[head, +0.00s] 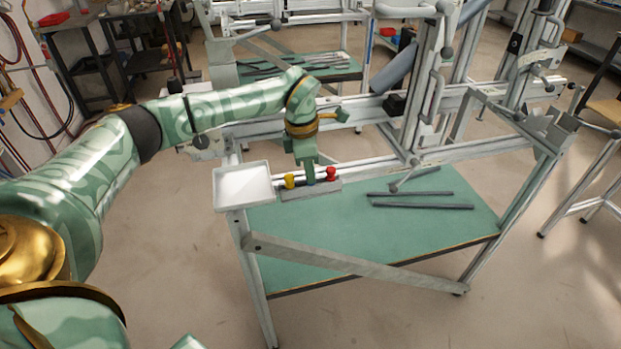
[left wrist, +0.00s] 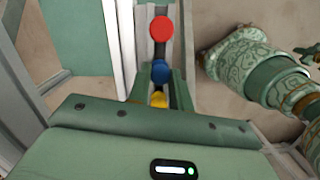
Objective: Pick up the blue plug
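The blue plug (left wrist: 161,69) sits between a red plug (left wrist: 161,28) and a yellow plug (left wrist: 159,100) in the left wrist view. In the head view, the yellow plug (head: 290,181) and red plug (head: 331,174) stand in a grey holder (head: 325,187) on the frame's front rail. My left gripper (head: 310,178) points down between them and hides most of the blue plug. In the left wrist view, the left gripper's fingers (left wrist: 162,88) are apart, one on each side of the blue plug; whether they touch it is unclear.
A white tray (head: 243,186) sits at the frame's left front corner, beside the holder. Dark bars (head: 422,206) lie on the green lower shelf (head: 345,235). Uprights and clamps (head: 430,90) rise on the right. The floor in front is clear.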

